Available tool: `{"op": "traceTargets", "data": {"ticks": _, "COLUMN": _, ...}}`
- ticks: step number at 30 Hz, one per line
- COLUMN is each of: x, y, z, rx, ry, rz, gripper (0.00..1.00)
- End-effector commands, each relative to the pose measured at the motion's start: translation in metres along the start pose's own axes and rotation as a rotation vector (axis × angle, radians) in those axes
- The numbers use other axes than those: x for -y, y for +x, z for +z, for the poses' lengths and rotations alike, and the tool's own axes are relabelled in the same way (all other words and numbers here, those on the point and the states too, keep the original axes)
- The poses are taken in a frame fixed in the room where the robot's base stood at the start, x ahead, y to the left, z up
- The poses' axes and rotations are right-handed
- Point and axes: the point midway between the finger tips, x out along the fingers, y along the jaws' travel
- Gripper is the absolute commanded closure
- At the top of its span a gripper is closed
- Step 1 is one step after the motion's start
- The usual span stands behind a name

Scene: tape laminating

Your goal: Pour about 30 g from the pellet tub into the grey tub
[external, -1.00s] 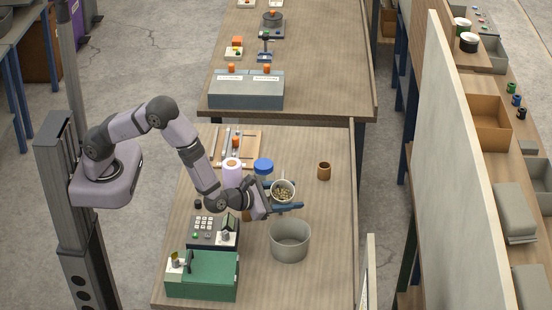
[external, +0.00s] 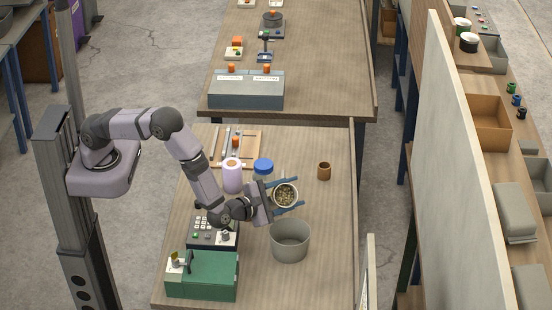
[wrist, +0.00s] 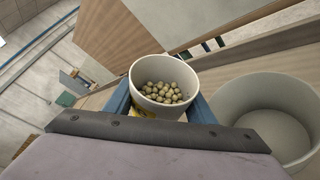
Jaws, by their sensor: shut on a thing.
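The pellet tub (external: 285,194) is a small white cup of tan-green pellets. My gripper (external: 294,194) is shut on it, with a blue finger on each side, and holds it above the table. The tub's mouth faces the external camera, so it looks tilted. In the wrist view the pellet tub (wrist: 163,80) still holds many pellets, inside its rim. The larger grey tub (external: 290,241) stands on the table in front of and below it. In the wrist view the grey tub (wrist: 262,118) is at the right, and its visible floor looks bare.
A green box (external: 202,275) and a keypad device (external: 212,232) stand left of the grey tub. A blue-lidded jar (external: 263,168) and a pale purple cylinder (external: 232,176) are behind my gripper. A brown cup (external: 324,170) is at the right. The table right of the grey tub is clear.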

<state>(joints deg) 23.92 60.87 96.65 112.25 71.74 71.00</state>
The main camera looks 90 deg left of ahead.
Motion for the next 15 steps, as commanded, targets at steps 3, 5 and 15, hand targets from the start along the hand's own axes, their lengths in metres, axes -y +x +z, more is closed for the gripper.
{"op": "traceTargets", "data": {"ticks": 3, "x": -0.0034, "y": -0.0007, "z": 0.0031, "rx": 0.008, "ry": 0.052, "rz": 0.023, "gripper": 0.74}}
{"op": "traceTargets", "data": {"ticks": 5, "x": -0.0045, "y": -0.0010, "z": 0.0044, "rx": 0.012, "ry": 0.079, "rz": 0.034, "gripper": 0.74}}
{"op": "traceTargets", "data": {"ticks": 15, "x": -0.0039, "y": -0.0019, "z": 0.0067, "rx": 0.033, "ry": 0.224, "rz": 0.093, "gripper": 0.74}}
